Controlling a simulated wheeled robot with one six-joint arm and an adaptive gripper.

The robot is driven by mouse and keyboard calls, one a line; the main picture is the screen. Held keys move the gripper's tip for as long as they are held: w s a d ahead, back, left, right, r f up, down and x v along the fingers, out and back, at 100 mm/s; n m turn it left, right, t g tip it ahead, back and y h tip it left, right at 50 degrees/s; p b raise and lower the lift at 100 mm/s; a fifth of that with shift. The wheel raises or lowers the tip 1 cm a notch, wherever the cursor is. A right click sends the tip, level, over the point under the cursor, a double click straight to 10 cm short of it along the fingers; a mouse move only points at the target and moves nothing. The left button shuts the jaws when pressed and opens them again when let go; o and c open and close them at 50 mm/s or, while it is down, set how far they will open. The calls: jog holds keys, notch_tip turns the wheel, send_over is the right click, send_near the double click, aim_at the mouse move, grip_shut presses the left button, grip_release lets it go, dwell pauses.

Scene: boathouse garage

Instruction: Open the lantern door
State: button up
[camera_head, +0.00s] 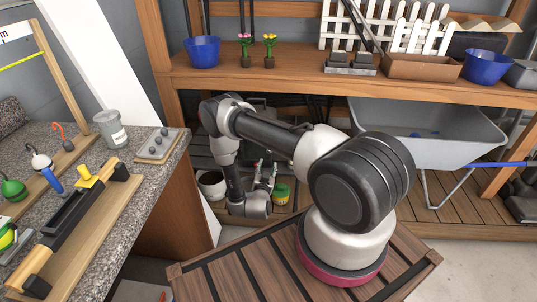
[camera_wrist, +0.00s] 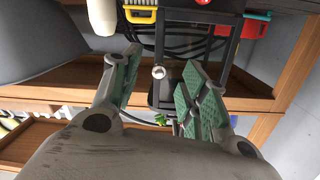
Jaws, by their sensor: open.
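In the wrist view a dark framed object with upright posts, which looks like the lantern (camera_wrist: 162,42), stands ahead of my gripper (camera_wrist: 160,90). A small pale round knob (camera_wrist: 158,72) shows on its near side, between my two green-padded fingers in the picture. The fingers are spread apart; I cannot tell whether either touches the knob or frame. Whether the door is ajar is not clear. In the head view my gripper (camera_head: 265,177) is low by the bottom shelf, and my arm hides much of that area; I cannot make out the lantern there.
A yellow-green pot (camera_head: 281,194) and a white pot (camera_head: 212,184) stand beside my gripper. A grey wheelbarrow (camera_head: 430,135) is at the right under the wooden shelf (camera_head: 300,82). A stone-topped counter (camera_head: 120,225) with tools is at the left. A red container (camera_wrist: 222,31) is near the frame.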

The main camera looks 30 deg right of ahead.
jog(key=w+d+r, duration=0.2)
jog(key=w+d, duration=0.2)
jog(key=w, duration=0.2)
jog(key=shift+w+d+t+h, duration=0.2)
jog(key=shift+d+t+h, duration=0.1)
jog(key=shift+t, duration=0.1)
jog(key=shift+c, duration=0.4)
grip_shut()
